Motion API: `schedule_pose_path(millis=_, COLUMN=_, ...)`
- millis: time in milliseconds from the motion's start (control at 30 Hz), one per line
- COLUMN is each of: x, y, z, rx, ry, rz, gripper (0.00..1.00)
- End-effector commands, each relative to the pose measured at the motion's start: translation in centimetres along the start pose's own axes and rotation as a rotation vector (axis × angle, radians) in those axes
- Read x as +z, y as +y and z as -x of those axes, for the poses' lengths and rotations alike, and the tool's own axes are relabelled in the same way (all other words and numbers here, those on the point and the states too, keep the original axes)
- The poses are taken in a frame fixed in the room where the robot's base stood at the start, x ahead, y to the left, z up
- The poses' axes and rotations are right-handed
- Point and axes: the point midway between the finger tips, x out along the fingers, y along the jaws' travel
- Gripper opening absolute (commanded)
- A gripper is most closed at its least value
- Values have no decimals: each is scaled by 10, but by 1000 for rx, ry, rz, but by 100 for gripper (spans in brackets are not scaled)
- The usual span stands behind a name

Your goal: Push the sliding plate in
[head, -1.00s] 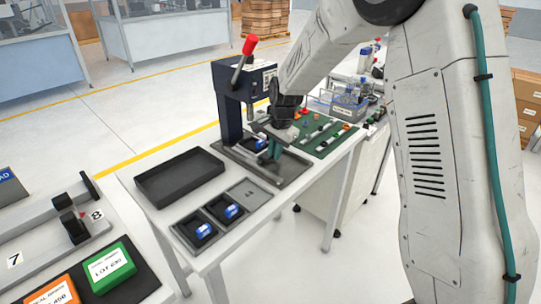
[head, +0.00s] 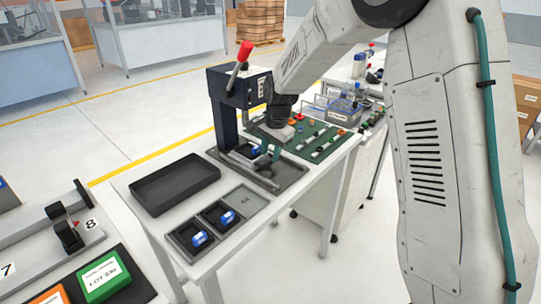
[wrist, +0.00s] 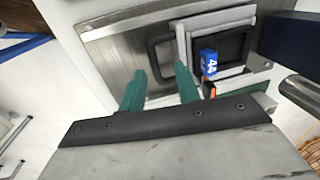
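The press (head: 229,115) has a dark blue column and a red-knobbed lever. The sliding plate (wrist: 188,47) is a light grey frame around a dark nest, with a dark U-shaped handle (wrist: 152,58) on its left in the wrist view. A blue block marked 44 (wrist: 209,62) with an orange part lies at the nest. My gripper (wrist: 161,70) is open and empty. Its two teal fingers are apart, their tips close to the handle; I cannot tell whether they touch it. In the head view my gripper (head: 266,160) is over the press base, partly hiding the plate.
On the white table, a dark empty tray (head: 174,183) stands left of the press. A grey holder (head: 246,200) with two blue blocks (head: 199,239) is in front. A green mat (head: 325,135) with small parts lies behind right. The press column (wrist: 290,45) is close on the right.

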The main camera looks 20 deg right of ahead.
Motion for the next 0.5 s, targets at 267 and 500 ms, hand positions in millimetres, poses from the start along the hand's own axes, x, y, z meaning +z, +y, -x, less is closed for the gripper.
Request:
schedule_pose_path(millis=267, x=-1, y=-1, z=46, rx=-1, ry=1, rz=0, gripper=33)
schedule_pose_path(millis=500, x=-1, y=-1, z=58, rx=0, ry=0, rz=-1, gripper=33)
